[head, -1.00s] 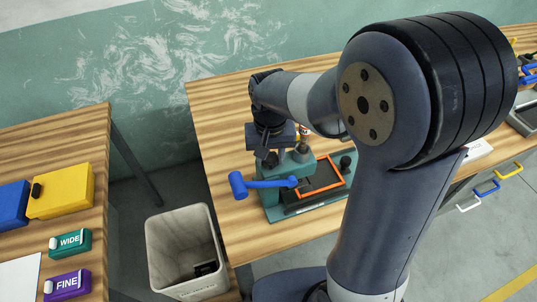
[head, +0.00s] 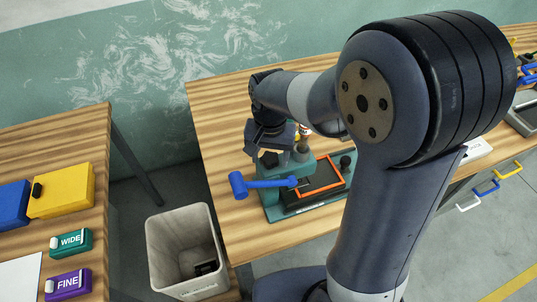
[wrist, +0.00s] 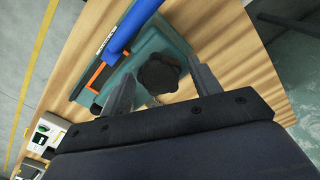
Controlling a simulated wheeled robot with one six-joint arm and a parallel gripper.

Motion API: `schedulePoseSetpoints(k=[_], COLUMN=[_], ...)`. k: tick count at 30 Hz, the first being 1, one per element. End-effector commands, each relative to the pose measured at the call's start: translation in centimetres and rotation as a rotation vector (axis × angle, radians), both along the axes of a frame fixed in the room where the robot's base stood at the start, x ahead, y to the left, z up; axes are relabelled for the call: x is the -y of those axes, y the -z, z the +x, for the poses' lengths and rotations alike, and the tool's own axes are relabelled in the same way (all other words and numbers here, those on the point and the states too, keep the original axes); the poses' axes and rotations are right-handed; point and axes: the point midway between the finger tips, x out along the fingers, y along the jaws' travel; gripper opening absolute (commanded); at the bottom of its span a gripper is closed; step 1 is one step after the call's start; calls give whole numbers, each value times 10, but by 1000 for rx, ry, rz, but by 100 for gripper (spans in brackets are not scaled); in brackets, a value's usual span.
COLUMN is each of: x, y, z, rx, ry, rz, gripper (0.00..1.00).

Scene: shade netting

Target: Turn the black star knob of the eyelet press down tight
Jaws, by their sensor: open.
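In the wrist view the black star knob (wrist: 159,73) sits on the teal eyelet press (wrist: 179,42). My gripper (wrist: 158,70) is open, with one grey finger on each side of the knob. I see gaps beside the knob and cannot tell whether either finger touches it. In the head view the press (head: 330,199) stands on the wooden bench, under my gripper (head: 272,155), which largely hides the knob there. The press's blue lever (head: 262,184) points left, and its orange frame (head: 340,184) lies to the right.
A pale bin (head: 187,246) stands on the floor left of the bench (head: 222,130). A second table (head: 62,137) at left holds yellow and blue boxes and the WIDE and FINE boxes. Bare bench lies left of and behind the press.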

Motion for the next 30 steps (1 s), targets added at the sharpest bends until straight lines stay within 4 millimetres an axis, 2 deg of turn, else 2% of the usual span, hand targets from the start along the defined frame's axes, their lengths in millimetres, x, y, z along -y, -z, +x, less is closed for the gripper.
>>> schedulePoseSetpoints(k=[18,26,30], x=[0,0,0], y=[-48,-49,-49], z=[0,0,0], rx=[2,0,0], ry=[-1,-1,-1], rz=[1,0,0], gripper=[59,59,69])
